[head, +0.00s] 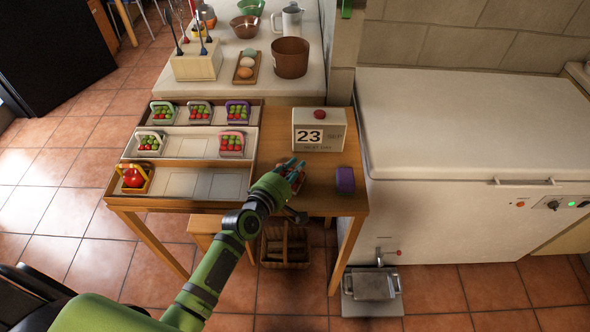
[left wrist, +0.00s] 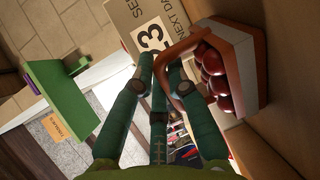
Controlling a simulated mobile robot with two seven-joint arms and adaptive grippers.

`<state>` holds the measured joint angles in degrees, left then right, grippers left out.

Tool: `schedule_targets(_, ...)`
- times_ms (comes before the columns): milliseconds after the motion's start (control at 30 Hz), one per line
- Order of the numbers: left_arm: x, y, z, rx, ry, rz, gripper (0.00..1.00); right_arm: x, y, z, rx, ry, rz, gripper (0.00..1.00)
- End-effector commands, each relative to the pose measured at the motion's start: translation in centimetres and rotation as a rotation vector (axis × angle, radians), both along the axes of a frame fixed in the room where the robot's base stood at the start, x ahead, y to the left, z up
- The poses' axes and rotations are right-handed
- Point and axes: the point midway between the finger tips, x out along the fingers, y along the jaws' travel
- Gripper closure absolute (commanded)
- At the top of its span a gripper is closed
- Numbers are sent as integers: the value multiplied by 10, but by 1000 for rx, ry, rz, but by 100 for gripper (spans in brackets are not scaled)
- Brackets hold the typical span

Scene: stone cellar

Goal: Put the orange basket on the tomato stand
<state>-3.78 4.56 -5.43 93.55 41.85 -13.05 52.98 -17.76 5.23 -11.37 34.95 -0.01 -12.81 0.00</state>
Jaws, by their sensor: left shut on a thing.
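My left gripper (head: 292,168) is shut on the handle of a basket above the right part of the wooden table. In the left wrist view this basket (left wrist: 242,70) has an orange-brown rim and handle, a pale side band and dark red tomatoes; it appears tilted in the turned picture. In the head view my gripper partly covers it. The stepped stand (head: 178,147) is to the left of my gripper. Its back step holds three baskets, its middle step two. Its front step holds a yellow-orange basket (head: 134,180) with red content at the left end, with bare pale squares beside it. My right gripper is not in view.
A calendar block (head: 319,134) reading 23 stands behind my gripper, and a purple object (head: 345,181) lies to its right. A white chest (head: 455,130) is right of the table. A wicker basket (head: 285,247) is below the table. A counter with kitchenware is behind the stand.

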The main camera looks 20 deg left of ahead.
Motion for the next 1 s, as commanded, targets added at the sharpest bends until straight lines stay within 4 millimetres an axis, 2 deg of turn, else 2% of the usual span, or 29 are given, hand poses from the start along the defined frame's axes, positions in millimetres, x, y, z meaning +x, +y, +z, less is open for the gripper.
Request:
schedule_targets(233,0,0,-4,0,1,0,100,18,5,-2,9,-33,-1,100)
schedule_targets(300,0,0,-3,0,1,0,64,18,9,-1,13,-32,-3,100)
schedule_targets(333,0,0,-3,0,1,0,61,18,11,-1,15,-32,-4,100)
schedule_targets(633,0,0,-3,0,2,0,61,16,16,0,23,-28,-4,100)
schedule_targets(733,0,0,3,0,2,0,61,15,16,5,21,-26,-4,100)
schedule_targets(867,-18,4,2,1,3,0,61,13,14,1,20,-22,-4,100)
schedule_targets(1000,-47,12,7,2,5,1,61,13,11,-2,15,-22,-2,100)
